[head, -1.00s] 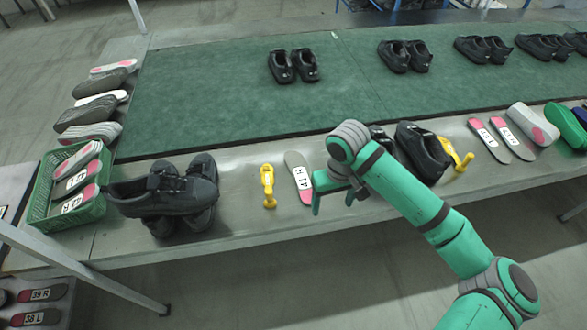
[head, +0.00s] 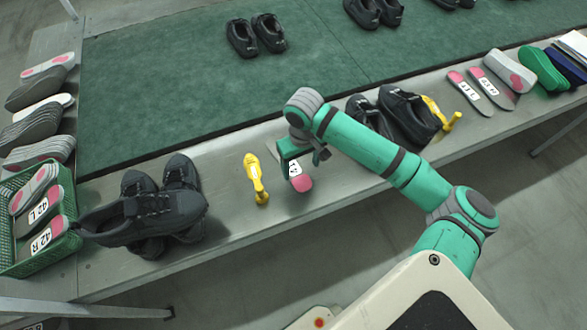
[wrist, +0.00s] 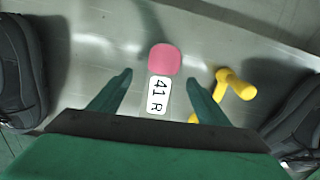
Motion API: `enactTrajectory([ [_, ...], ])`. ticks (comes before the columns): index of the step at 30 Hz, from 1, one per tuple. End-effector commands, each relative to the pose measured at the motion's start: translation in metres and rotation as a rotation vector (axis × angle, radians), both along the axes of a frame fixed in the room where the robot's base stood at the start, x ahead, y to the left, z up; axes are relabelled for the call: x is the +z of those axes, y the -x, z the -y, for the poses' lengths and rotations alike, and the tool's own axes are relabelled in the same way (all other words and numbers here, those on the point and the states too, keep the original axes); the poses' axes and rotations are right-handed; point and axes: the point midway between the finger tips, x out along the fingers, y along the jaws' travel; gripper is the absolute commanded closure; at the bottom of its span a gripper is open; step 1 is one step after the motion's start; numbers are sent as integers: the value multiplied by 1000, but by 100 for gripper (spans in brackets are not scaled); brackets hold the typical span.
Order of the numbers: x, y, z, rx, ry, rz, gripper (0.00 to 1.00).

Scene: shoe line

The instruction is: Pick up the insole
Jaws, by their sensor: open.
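A single insole (head: 301,182) with a pink heel and a white label lies on the grey bench strip, partly hidden behind my gripper in the head view. In the wrist view the insole (wrist: 165,62) shows its pink end and a "41 R" label, lying between my two fingers. My gripper (head: 302,160) is above the insole with its fingers apart. In the wrist view my gripper (wrist: 160,82) is open and empty, one finger on each side of the insole. I cannot tell the exact height above the bench.
A yellow tool (head: 256,180) lies close left of the insole. Black shoes (head: 150,208) stand further left, beside a green basket (head: 68,238) of insoles. More black shoes (head: 408,115) and a second yellow tool (head: 441,112) are to the right. Two insoles (head: 478,92) lie beyond.

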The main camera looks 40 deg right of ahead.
Motion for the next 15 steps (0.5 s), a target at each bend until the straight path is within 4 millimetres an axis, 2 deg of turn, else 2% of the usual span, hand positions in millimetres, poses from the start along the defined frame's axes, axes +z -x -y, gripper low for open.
enactTrajectory([
  [15,-52,1,-2,-9,0,0,30],
])
